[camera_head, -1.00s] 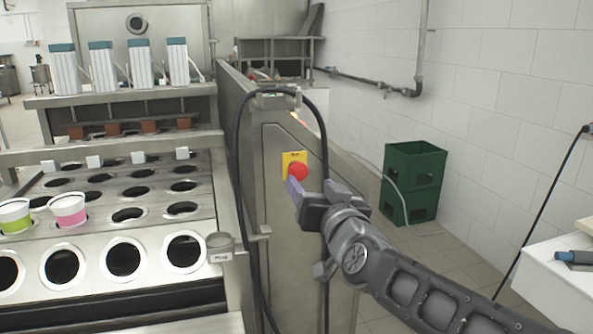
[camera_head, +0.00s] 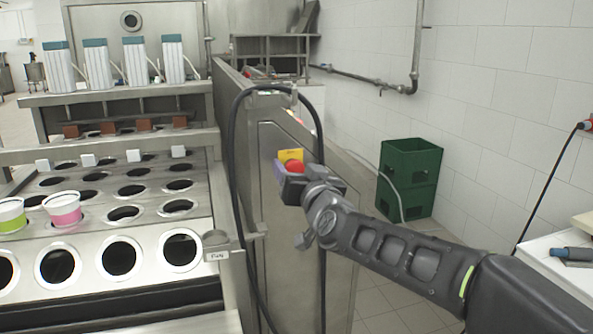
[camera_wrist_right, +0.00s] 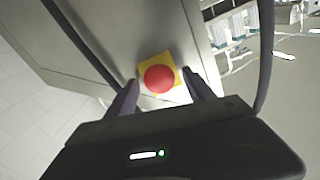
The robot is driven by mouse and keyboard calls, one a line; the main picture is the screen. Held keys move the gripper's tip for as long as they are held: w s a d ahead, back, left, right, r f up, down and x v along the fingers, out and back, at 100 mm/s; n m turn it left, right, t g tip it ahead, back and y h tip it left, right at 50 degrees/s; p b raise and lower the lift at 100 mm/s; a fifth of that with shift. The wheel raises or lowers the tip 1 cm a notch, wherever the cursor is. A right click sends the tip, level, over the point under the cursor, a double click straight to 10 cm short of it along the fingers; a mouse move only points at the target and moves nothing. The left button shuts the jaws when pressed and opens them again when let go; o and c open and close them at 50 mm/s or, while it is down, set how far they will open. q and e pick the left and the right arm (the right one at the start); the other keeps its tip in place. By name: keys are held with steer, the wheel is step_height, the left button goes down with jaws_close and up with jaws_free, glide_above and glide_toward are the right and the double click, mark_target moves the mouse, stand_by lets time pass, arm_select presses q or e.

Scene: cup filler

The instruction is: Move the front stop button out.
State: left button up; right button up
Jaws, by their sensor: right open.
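The front stop button is a round red knob (camera_head: 294,166) on a yellow plate (camera_head: 290,155), fixed to the steel end panel of the machine. In the right wrist view the red button (camera_wrist_right: 159,79) sits between the two fingers, with its yellow plate behind it. My right gripper (camera_head: 296,172) is open, with one finger on each side of the button; it also shows in the right wrist view (camera_wrist_right: 162,98). I cannot tell whether the fingers touch the knob. In the head view the gripper hides the lower part of the button. My left gripper is not in view.
A black cable (camera_head: 237,150) loops down the panel beside the button. Cups (camera_head: 64,209) stand in the holed steel plate at left. Green crates (camera_head: 409,178) stand on the floor by the wall. A white table (camera_head: 550,255) is at right.

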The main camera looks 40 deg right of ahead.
jaws_close()
stand_by(0.6)
